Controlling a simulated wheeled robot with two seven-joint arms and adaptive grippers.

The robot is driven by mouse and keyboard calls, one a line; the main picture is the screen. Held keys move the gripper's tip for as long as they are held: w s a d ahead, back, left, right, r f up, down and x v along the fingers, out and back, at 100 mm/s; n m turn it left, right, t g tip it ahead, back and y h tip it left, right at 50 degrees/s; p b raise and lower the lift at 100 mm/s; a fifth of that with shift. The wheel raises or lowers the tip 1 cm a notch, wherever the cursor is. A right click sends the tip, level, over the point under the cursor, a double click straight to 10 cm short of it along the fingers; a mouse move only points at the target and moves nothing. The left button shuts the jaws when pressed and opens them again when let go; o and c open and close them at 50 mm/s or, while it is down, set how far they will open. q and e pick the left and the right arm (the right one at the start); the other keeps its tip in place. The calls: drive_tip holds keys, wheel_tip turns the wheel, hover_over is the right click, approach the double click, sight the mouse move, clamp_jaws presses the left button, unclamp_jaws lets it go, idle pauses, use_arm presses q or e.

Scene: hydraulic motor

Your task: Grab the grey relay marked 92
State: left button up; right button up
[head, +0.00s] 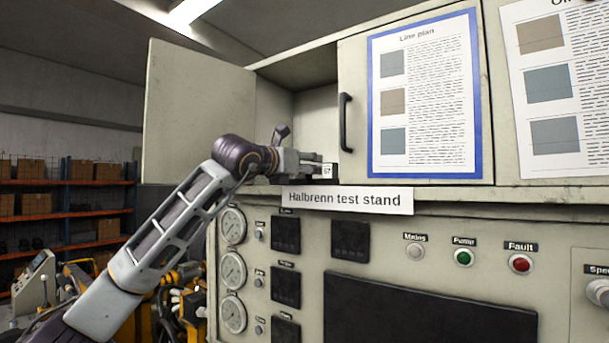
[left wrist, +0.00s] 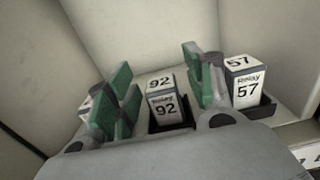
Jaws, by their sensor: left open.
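The relay marked 92 (left wrist: 163,104) stands upright in a dark holder in the left wrist view, with a pale label on its front and top. My left gripper (left wrist: 158,78) is open, with one green-padded finger on each side of this relay and gaps between pads and relay. In the head view my left gripper (head: 312,163) reaches into the open cabinet, and relay 92 cannot be made out there. The relay marked 57 (left wrist: 246,84) stands to the right, beyond the right finger; it also shows in the head view (head: 327,171). My right gripper is not in view.
Another relay (left wrist: 86,103) is partly hidden behind the left finger. The cabinet's open door (head: 195,115) stands left of my arm. A closed door with a black handle (head: 346,123) is on the right. The test stand panel (head: 440,222) with gauges and buttons lies below.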

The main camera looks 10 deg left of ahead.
use_arm(q)
drive_tip(key=c, duration=1.1)
drive_tip(key=shift+r, duration=5.05)
drive_tip(key=shift+c, duration=0.2)
